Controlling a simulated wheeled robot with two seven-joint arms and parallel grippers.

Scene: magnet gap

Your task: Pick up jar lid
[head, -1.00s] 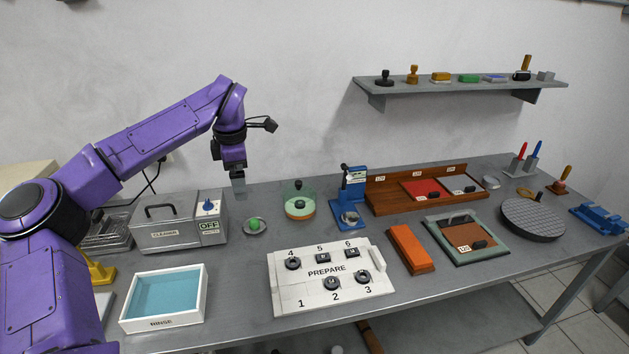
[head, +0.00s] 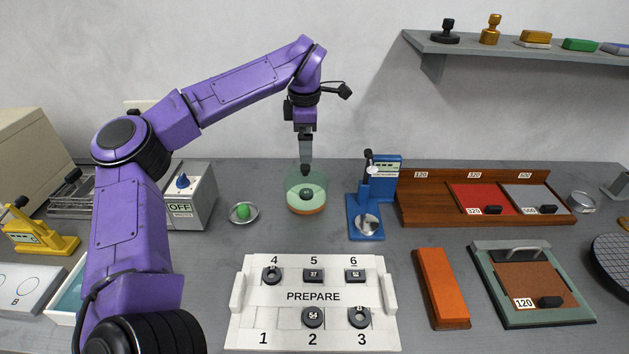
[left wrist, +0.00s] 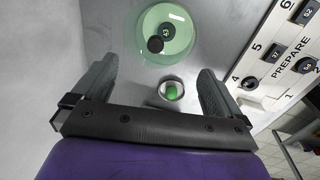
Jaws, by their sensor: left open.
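The jar (head: 306,194) is greenish clear glass with an orange-brown base and stands on the grey bench. Its clear lid has a dark round knob (head: 306,169) on top. In the left wrist view, the jar (left wrist: 182,48) and knob (left wrist: 155,44) show from above, beyond the fingertips. A dark piece marked 63 (left wrist: 166,31) sits inside. My left gripper (head: 306,161) points down just above the knob in the head view. The left wrist view shows its fingers (left wrist: 157,68) apart with nothing between them. Contact with the knob is not visible. My right gripper is not in view.
A small dish with a green ball (head: 243,211) stands left of the jar. A blue press (head: 366,218) stands close on the right. The white PREPARE tray (head: 313,323) lies in front. The cleaner box (head: 197,199) is farther left. Bare bench surrounds the jar.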

